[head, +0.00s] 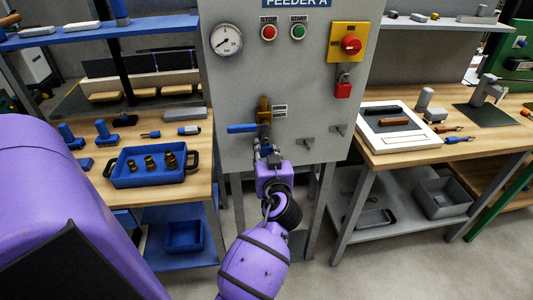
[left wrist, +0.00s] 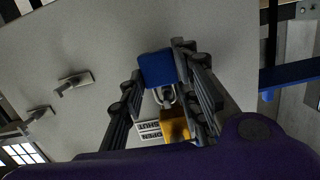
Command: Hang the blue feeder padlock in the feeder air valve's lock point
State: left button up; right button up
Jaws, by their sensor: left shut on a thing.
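The blue padlock (left wrist: 157,68) is between the two fingers of my left gripper (left wrist: 160,82) in the left wrist view, and the gripper is shut on it. Its silver shackle (left wrist: 166,96) points toward the brass-coloured body of the air valve (left wrist: 175,125) and overlaps its edge. I cannot tell whether the shackle passes through the lock point. In the head view my left gripper (head: 265,152) is just below the air valve (head: 264,110), mostly hiding the padlock. The valve's blue handle (head: 242,128) sticks out level to the left. My right gripper is not in view.
The grey panel (head: 235,85) carries a gauge, two buttons, a red padlock (head: 343,87) under a yellow switch, and two empty hooks (head: 308,143) right of the valve. Benches with a blue tray (head: 150,180) and a white-framed tray (head: 365,145) flank it.

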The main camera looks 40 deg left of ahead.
pick_arm(q)
jog(key=o, duration=1.3)
jog(key=shift+c, duration=0.2)
jog(key=v, duration=0.7)
jog(key=shift+s+d, duration=0.15)
jog(key=shift+d, duration=0.05)
